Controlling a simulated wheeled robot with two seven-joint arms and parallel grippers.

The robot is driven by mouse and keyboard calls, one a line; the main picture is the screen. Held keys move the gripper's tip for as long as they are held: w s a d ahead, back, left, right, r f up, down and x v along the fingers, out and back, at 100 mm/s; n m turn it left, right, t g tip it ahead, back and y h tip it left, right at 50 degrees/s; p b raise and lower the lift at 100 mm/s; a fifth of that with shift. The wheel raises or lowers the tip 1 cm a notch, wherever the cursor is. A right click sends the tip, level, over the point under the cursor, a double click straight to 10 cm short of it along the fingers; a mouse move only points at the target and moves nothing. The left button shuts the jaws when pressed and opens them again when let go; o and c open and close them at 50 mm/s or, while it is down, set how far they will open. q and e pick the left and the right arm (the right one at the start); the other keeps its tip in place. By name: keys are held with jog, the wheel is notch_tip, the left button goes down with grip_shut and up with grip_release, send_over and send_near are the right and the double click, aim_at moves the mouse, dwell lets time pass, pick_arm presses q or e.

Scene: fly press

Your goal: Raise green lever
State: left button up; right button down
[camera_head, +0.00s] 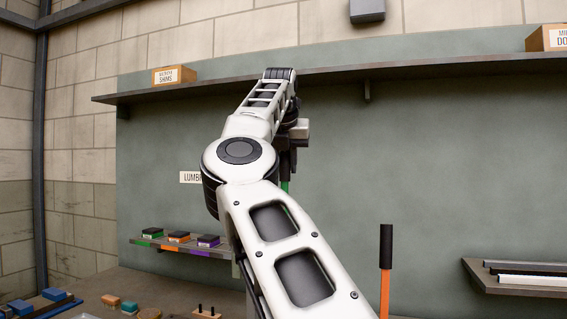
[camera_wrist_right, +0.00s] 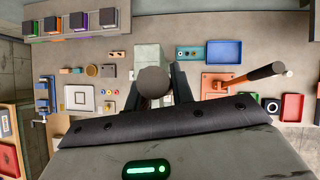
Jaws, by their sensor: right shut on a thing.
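The green lever (camera_head: 285,186) stands roughly upright in the head view, with a black grip (camera_head: 284,165) at its top. My arm hides its lower part. My right gripper (camera_head: 290,148) is at the top of this lever, shut on its black grip. In the right wrist view the round dark end of the grip (camera_wrist_right: 153,82) shows end-on between the two fingers. My left gripper is in neither view.
An orange lever (camera_head: 386,265) with a black grip stands upright to the right; it also shows in the wrist view (camera_wrist_right: 240,80). A long shelf (camera_head: 430,68) runs along the wall above. Trays, blocks and a blue vise (camera_wrist_right: 44,95) lie on the bench.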

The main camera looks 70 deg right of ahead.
jog(key=c, duration=1.2)
grip_release()
jog(key=shift+d, duration=0.1)
jog(key=v, duration=1.2)
